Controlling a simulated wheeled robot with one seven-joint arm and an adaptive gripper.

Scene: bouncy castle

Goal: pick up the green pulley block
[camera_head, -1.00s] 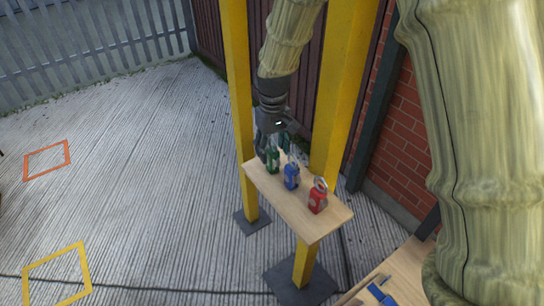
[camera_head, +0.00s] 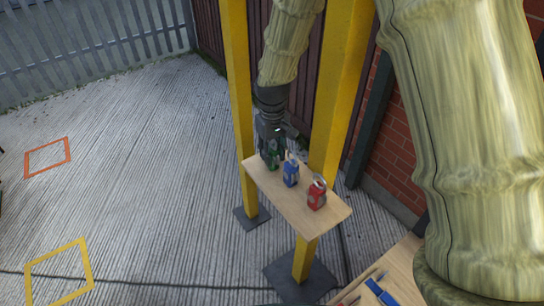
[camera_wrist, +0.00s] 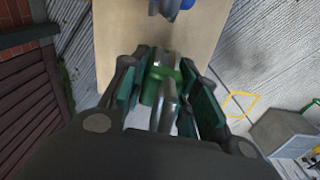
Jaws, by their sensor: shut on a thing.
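The green pulley block (camera_head: 272,160) is at the far left end of a small wooden shelf (camera_head: 318,222), partly hidden by my gripper. My gripper (camera_head: 271,146) reaches down over it from above. In the wrist view the green pulley block (camera_wrist: 160,86) sits between the two finger pads of my gripper (camera_wrist: 162,95), which are shut on it. Its grey metal part points toward the camera. I cannot tell whether its base still touches the shelf.
A blue pulley block (camera_head: 291,173) and a red pulley block (camera_head: 317,193) stand on the same shelf. Yellow posts (camera_head: 345,90) rise beside the shelf. A brick wall (camera_head: 398,150) stands to the right. A second wooden surface (camera_head: 400,272) holds tools at the bottom right. Open concrete lies left.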

